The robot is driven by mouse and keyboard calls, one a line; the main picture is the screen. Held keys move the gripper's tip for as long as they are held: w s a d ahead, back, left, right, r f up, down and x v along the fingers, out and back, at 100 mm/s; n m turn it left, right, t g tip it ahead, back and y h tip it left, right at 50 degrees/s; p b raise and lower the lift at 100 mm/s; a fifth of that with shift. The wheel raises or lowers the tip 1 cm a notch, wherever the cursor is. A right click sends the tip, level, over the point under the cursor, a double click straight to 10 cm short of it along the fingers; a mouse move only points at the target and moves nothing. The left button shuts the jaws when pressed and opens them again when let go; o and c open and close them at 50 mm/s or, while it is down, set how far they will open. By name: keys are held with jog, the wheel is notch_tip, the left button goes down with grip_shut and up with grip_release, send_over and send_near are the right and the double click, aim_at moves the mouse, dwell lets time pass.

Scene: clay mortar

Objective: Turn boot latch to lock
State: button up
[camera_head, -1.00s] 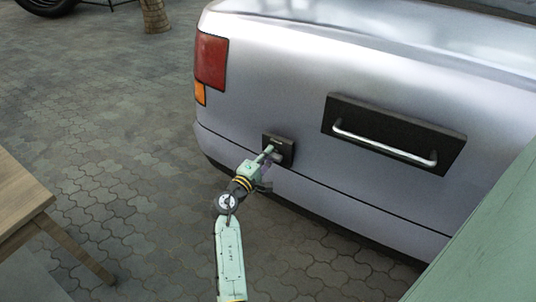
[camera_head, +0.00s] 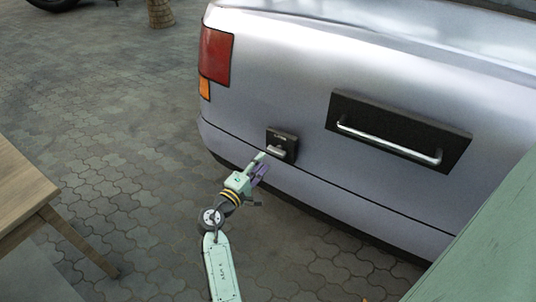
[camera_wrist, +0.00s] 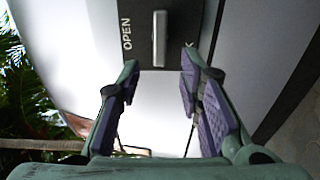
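The boot latch is a small black plate (camera_head: 290,139) low on the car's rear, below and right of the tail light, with a grey metal lever (camera_head: 277,150). In the wrist view the lever (camera_wrist: 159,40) stands upright in the picture, with the word OPEN on the plate (camera_wrist: 140,30) to its left. A partly hidden letter shows at the plate's right. My gripper (camera_head: 262,164) is just off the latch, below and left of it. In the wrist view my gripper (camera_wrist: 160,64) is open, with nothing between its purple-padded fingers and the lever ahead of the gap.
A black panel (camera_head: 455,150) with a silver bar handle (camera_head: 390,143) is right of the latch. A wooden table (camera_head: 22,205) stands at the left, and a green surface (camera_head: 485,245) fills the lower right. Paving between table and car is clear.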

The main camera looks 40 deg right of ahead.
jog(key=shift+v, duration=2.3)
